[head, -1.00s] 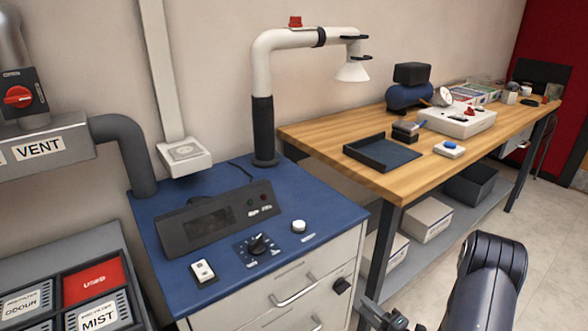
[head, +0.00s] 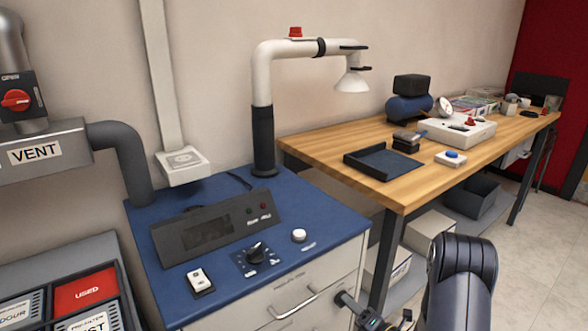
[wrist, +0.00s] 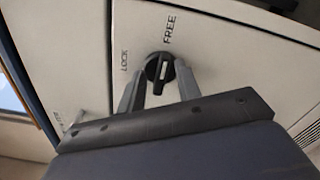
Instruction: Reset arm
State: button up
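In the wrist view, a black rotary knob (wrist: 159,72) sits on a pale cabinet panel (wrist: 220,60) marked LOCK and FREE. My gripper (wrist: 158,76) is open, with one finger on each side of the knob. A visible gap lies between each finger and the knob, and the gripper holds nothing. I cannot tell from the wrist view how deep the fingertips reach. In the head view my arm is at the bottom right, and the gripper end (head: 350,300) is against the right part of the white drawer cabinet (head: 325,275). The knob is hard to separate from the gripper there.
A blue-topped cabinet (head: 335,205) carries a control box (head: 212,228), a dial (head: 256,252) and a white extraction arm (head: 262,75). A wooden bench (head: 415,185) stands behind on the right. Filter bins (head: 85,292) are at the lower left. Open floor (head: 525,250) lies right.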

jog(key=shift+n+b, duration=0.3)
jog(key=shift+n, duration=0.6)
